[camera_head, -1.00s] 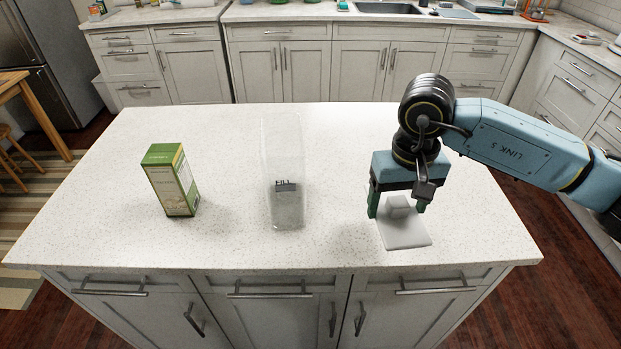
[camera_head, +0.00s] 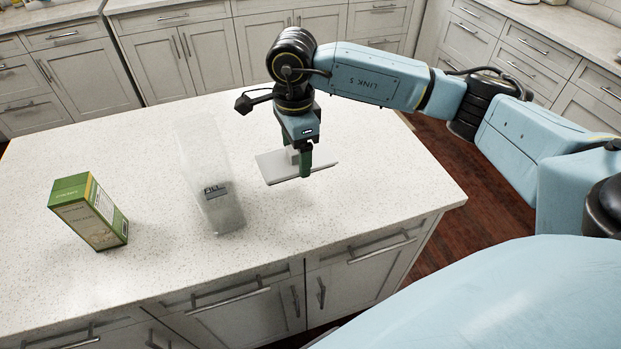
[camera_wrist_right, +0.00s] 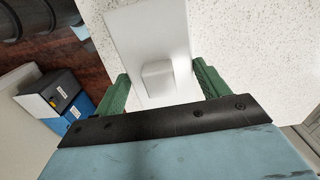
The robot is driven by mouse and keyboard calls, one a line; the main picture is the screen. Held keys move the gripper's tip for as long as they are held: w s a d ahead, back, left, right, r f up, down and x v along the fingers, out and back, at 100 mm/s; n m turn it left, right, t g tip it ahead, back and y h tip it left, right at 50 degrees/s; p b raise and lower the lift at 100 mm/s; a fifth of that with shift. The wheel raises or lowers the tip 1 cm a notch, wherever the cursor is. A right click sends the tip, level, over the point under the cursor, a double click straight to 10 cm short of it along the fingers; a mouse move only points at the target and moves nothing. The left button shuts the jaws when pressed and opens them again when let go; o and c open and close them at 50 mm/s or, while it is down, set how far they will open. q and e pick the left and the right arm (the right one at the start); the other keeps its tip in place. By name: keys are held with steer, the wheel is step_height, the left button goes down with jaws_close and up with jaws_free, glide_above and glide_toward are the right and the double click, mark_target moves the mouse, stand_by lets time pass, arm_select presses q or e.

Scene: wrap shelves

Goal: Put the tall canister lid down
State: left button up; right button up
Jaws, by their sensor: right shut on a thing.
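The tall canister lid is a flat, pale grey rectangular plate (camera_head: 277,169) with a block-shaped knob. My right gripper (camera_head: 302,160) points down and is shut on the knob. The plate hangs level beneath the fingers, seemingly a little above the counter. In the right wrist view the lid (camera_wrist_right: 133,40) lies below the green fingers (camera_wrist_right: 160,85), with the knob between them. The tall clear canister (camera_head: 209,165), marked "FILL", stands on the counter left of the lid, apart from it. My left gripper is not in view.
A green carton (camera_head: 92,212) stands on the speckled white island counter (camera_head: 150,270), left of the canister. The counter around the lid is clear, with its front edge and right corner nearby. Cabinets (camera_head: 200,60) line the back.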

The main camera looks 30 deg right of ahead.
steer(key=m, duration=0.3)
steer(key=d+m, duration=0.1)
steer(key=m, duration=0.1)
steer(key=shift+w+d+p, duration=0.1)
steer(key=shift+w+p, duration=0.2)
steer(key=shift+w, duration=0.05)
steer(key=m, duration=0.1)
steer(key=d+m, duration=0.1)
steer(key=m, duration=0.3)
steer(key=shift+w+d+r+p, duration=0.1)
steer(key=shift+w+d+p, duration=0.05)
steer(key=shift+w+p, duration=0.15)
steer(key=m, duration=0.2)
steer(key=d+m, duration=0.1)
steer(key=m, duration=0.1)
steer(key=shift+w+m, duration=0.2)
steer(key=shift+m, duration=0.1)
steer(key=m, duration=0.2)
steer(key=d+m, duration=0.1)
steer(key=shift+w+m+p, duration=0.15)
steer(key=shift+m+p, duration=0.25)
steer(key=shift+d+f, duration=0.1)
steer(key=shift+f, duration=0.2)
steer(key=shift+m, duration=0.3)
step_height(320, 180, down, 9)
steer(key=shift+p, duration=0.3)
steer(key=shift+f, duration=0.3)
